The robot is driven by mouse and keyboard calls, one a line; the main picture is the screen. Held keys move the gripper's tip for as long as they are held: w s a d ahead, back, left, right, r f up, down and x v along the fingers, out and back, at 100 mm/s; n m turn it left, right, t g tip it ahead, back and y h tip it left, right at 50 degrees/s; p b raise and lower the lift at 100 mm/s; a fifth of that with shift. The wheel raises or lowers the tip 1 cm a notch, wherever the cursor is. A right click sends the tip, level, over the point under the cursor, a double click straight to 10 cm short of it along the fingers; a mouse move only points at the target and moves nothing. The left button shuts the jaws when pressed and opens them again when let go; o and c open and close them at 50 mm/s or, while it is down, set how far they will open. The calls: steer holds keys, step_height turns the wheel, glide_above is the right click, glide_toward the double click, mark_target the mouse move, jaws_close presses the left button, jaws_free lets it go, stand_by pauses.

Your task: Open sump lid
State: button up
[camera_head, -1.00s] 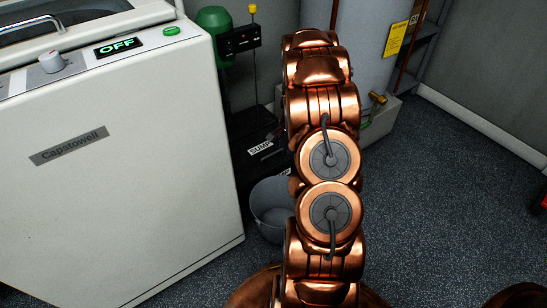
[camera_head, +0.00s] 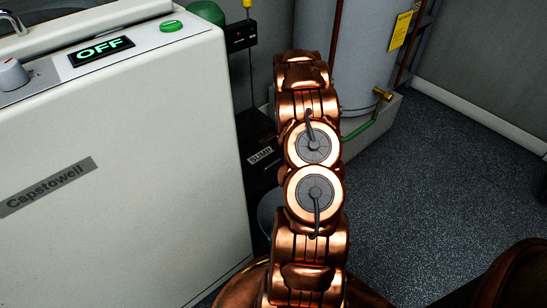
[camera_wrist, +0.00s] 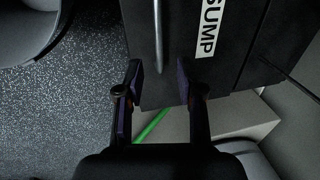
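The black sump box, with a white SUMP label (camera_head: 260,155), stands behind my arm, right of the white machine. In the wrist view the sump lid (camera_wrist: 240,55) is a dark flat surface with the SUMP label on it. A thin grey bar (camera_wrist: 158,35), apparently its handle, runs along it. My gripper (camera_wrist: 160,78) is open, with its two dark fingers at the lid's near edge. The bar's near end lies between the lines of the fingers; I cannot tell whether they touch anything. In the head view my arm hides the gripper and much of the sump.
The white Capstowell machine (camera_head: 120,170) with an OFF display stands close on the left. A grey bucket (camera_head: 268,212), also in the wrist view (camera_wrist: 35,25), sits beside the sump. A grey tank (camera_head: 365,60) and green hose (camera_head: 362,130) stand behind. Floor at right is clear.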

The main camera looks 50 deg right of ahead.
steer(key=f, duration=0.2)
steer(key=f+b, duration=0.1)
steer(key=f, duration=0.1)
steer(key=w+f+b, duration=0.1)
steer(key=f, duration=0.2)
steer(key=shift+d, duration=0.1)
steer(key=shift+r, duration=0.1)
steer(key=shift+c, duration=0.2)
jaws_close()
